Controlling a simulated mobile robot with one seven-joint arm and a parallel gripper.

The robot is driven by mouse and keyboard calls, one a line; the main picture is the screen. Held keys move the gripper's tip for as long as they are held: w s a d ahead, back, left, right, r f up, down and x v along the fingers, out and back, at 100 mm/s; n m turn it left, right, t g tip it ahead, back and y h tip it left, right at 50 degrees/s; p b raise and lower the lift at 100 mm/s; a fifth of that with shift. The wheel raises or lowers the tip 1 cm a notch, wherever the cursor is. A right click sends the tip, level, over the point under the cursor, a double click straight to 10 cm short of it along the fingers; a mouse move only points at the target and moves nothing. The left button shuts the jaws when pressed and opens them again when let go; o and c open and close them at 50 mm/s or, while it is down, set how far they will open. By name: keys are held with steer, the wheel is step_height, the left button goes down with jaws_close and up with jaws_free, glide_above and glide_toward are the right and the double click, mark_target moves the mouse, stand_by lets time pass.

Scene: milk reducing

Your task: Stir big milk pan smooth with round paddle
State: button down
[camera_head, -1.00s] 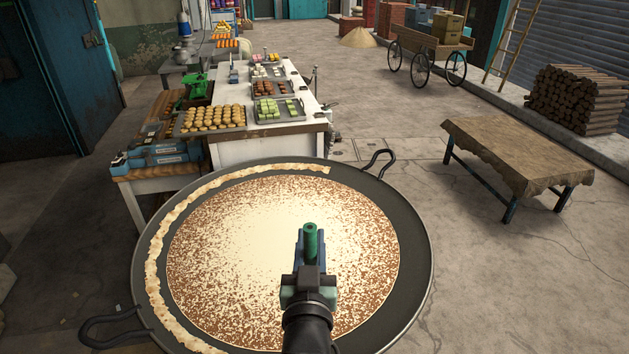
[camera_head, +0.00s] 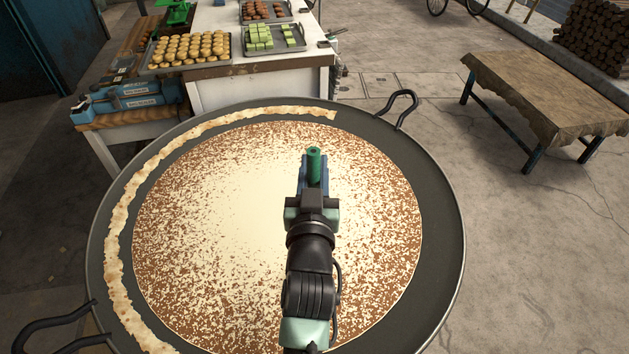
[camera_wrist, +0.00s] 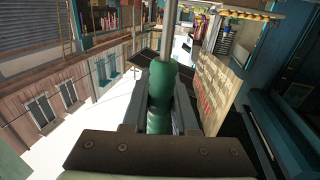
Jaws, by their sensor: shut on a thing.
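The big dark pan (camera_head: 440,215) fills the lower middle of the head view. The milk (camera_head: 240,200) in it is pale in the middle and speckled brown toward its edge. A strip of cream-coloured crust (camera_head: 120,240) lines the pan's left and far wall. My gripper (camera_head: 313,185) is over the milk, shut on a green handle (camera_head: 314,165). In the wrist view the green handle (camera_wrist: 160,90) sits between the fingers, with a thin grey shaft (camera_wrist: 171,25) beyond it. The paddle's round end is not visible in either view.
A white counter (camera_head: 250,90) with trays of sweets (camera_head: 272,37) stands just beyond the pan. The pan has dark loop handles (camera_head: 402,105) at far right and near left. A cloth-covered table (camera_head: 550,80) stands right, with bare floor between.

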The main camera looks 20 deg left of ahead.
steer(key=shift+s+f, duration=0.1)
steer(key=shift+f, duration=0.45)
steer(key=shift+w+f+b, duration=0.15)
steer(key=shift+f+b, duration=2.1)
steer(key=shift+f, duration=0.15)
steer(key=shift+w+f+b, duration=0.1)
steer(key=shift+f+b, duration=2.1)
steer(key=shift+f, duration=0.15)
